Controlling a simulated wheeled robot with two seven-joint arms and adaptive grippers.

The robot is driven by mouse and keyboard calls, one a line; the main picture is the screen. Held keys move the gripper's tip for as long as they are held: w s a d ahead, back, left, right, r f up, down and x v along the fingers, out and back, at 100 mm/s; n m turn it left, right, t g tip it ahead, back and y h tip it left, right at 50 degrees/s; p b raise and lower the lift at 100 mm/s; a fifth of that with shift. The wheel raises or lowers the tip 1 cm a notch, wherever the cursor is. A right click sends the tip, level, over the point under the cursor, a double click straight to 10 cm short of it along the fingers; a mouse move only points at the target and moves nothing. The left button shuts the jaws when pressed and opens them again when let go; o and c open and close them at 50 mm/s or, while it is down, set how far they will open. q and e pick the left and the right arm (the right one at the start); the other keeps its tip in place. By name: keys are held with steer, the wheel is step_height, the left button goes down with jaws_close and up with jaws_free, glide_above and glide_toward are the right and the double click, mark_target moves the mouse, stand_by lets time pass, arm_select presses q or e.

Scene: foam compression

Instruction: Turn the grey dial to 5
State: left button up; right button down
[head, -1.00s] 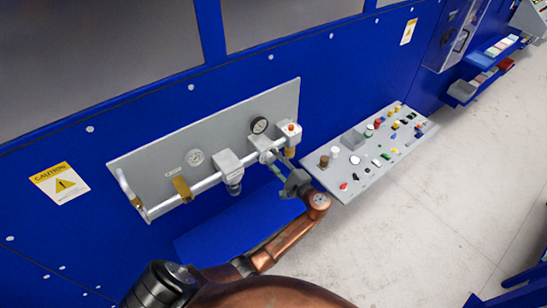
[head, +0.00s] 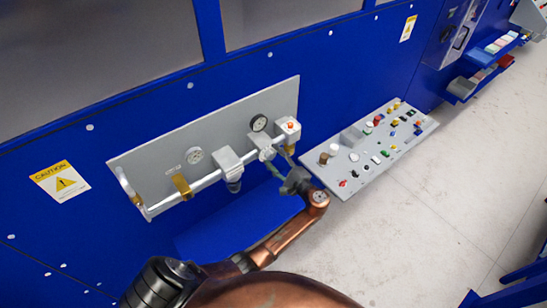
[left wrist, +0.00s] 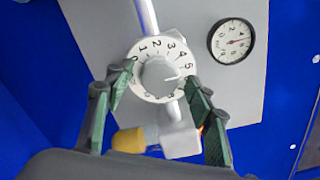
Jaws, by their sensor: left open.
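The grey dial (left wrist: 158,76) faces my left wrist camera, inside a white ring of black numbers (left wrist: 140,88). A dark pointer line on the dial points right, close to the 5; its exact reading is hard to tell. My left gripper (left wrist: 157,84) is open, its green-padded fingers on opposite sides of the dial and ring. I cannot tell whether either pad touches. In the head view the left gripper (head: 280,164) is at the pipe on the grey wall panel, and the dial is hard to make out there. My right gripper is not seen.
The grey panel (head: 145,160) carries a pipe, two gauges, a box with an orange button (head: 288,128) and brass fittings. A sloped console (head: 350,180) with several buttons and knobs is at the right. The floor (head: 420,240) in front is clear.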

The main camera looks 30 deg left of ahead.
arm_select(q)
steer(key=v, duration=1.2)
stand_by(0.4)
